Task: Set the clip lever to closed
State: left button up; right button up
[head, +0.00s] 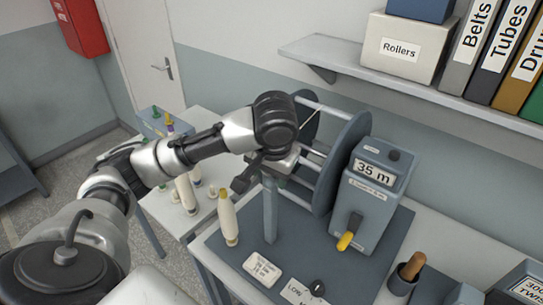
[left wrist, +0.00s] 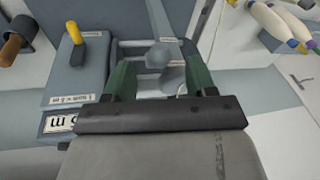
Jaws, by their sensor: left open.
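My left gripper (head: 250,178) is at the left side of the winding reel (head: 348,150), above a grey upright post (head: 270,210). In the left wrist view my left gripper (left wrist: 160,75) has its two green fingers apart, with a grey rounded part (left wrist: 158,54) showing between them. I cannot tell whether this part is the clip lever, or whether a finger touches it. A yellow-tipped handle (head: 345,241) is on the front of the grey counter box (head: 368,205), which reads "35 m"; the handle also shows in the left wrist view (left wrist: 74,33). My right gripper is out of view.
A cream bobbin with a yellow top (head: 228,218) stands left of the post. A white label card (head: 262,268), a black knob (head: 317,287) and a wooden-handled tool in a dark cup (head: 412,266) are toward the front. A shelf (head: 345,62) overhangs at the back right.

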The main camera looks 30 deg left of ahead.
pick_arm(q)
jog(key=v, duration=0.6)
jog(key=shift+r, duration=0.35)
jog(key=shift+s+d, duration=0.1)
